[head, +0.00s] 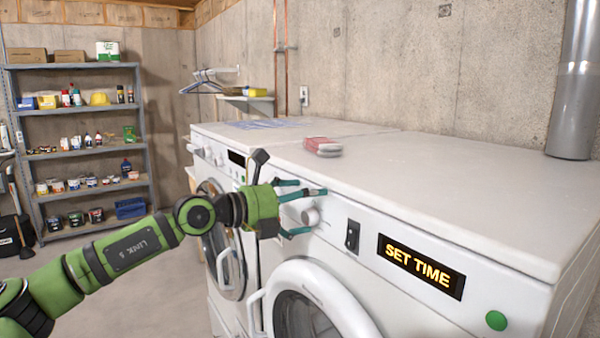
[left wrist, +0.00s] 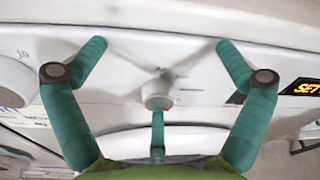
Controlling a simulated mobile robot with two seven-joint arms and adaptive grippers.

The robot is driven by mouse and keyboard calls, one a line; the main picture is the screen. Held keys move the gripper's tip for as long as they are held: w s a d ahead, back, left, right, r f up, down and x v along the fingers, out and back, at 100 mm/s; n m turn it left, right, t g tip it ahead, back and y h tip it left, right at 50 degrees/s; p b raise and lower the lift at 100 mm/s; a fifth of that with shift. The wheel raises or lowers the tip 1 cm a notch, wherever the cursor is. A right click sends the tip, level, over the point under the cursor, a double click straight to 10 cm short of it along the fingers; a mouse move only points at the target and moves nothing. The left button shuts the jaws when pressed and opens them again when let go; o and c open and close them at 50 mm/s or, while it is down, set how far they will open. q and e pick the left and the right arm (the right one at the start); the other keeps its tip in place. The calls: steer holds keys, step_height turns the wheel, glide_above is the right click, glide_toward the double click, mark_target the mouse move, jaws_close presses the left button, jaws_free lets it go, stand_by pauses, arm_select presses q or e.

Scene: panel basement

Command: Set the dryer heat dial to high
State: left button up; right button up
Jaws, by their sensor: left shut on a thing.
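The white dryer (head: 456,196) stands at the right, with a lit "SET TIME" display on its front panel. A small round white dial (head: 310,216) sits on that panel, left of a black switch; it also shows in the left wrist view (left wrist: 158,92). My left gripper (head: 308,210) is at the dial, its teal fingers around it, and is shut on it. In the left wrist view, the lower finger (left wrist: 157,138) reaches the dial's underside and the two upper fingers stand wide to either side. I cannot read the dial's setting. My right gripper is not in view.
A black rocker switch (head: 352,236) and a green button (head: 496,320) are on the dryer panel. The round dryer door (head: 318,285) is below the dial. A red and white item (head: 322,147) lies on top. A washer (head: 205,140) stands behind, shelves (head: 80,140) farther left.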

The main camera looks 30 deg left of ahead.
arm_select(q)
steer(key=shift+a+r, duration=0.3)
steer(key=shift+r, duration=0.2)
steer(key=shift+s, duration=0.3)
steer(key=shift+c, duration=1)
steer(key=shift+s+a+f+b, duration=0.1)
steer(key=shift+s+f+b, duration=0.1)
steer(key=shift+b, duration=0.3)
steer(key=shift+c, duration=0.5)
steer(key=shift+s+a+f+b, duration=0.1)
steer(key=shift+a+f+b, duration=0.05)
steer(key=shift+b, duration=0.5)
steer(key=shift+s+b, duration=0.25)
steer(key=shift+b, duration=0.05)
steer(key=shift+s+a+b, duration=0.15)
steer(key=shift+s+b, duration=0.15)
steer(key=shift+s, duration=0.05)
steer(key=b+v, duration=0.5)
steer(key=v, duration=0.1)
steer(key=shift+s+d+f, duration=0.15)
steer(key=shift+d+f, duration=0.2)
steer(key=shift+f, duration=0.1)
